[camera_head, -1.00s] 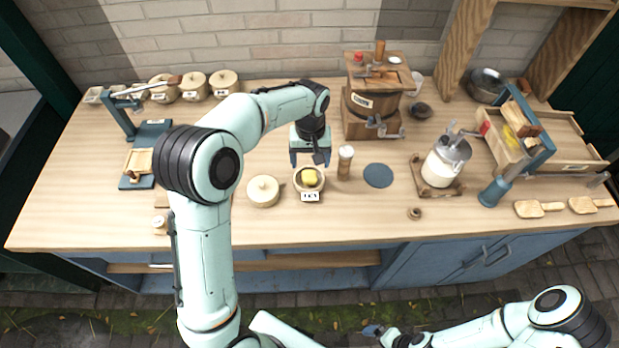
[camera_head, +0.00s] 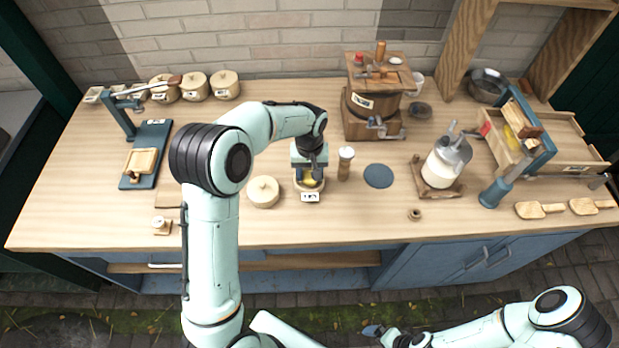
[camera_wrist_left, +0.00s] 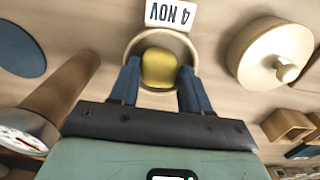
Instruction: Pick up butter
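The yellow butter (camera_wrist_left: 160,68) sits in a small round wooden bowl (camera_wrist_left: 138,44) with a "4 NOV" card (camera_wrist_left: 171,13) at its side. In the head view the butter (camera_head: 309,180) is partly covered by my left gripper (camera_head: 309,176), which points down over the bowl. In the left wrist view the two blue fingers of my left gripper (camera_wrist_left: 160,85) stand apart, one on each side of the butter, with space between. Whether they touch it cannot be told. My right gripper (camera_head: 375,331) is low in the head view, away from the table; its fingers are too small to judge.
A lidded round pot (camera_head: 263,191) stands close left of the bowl, and a tall shaker (camera_head: 345,163) close right. A dark blue disc (camera_head: 378,175) lies further right. A wooden churn (camera_head: 374,105) stands behind. The counter front is mostly clear.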

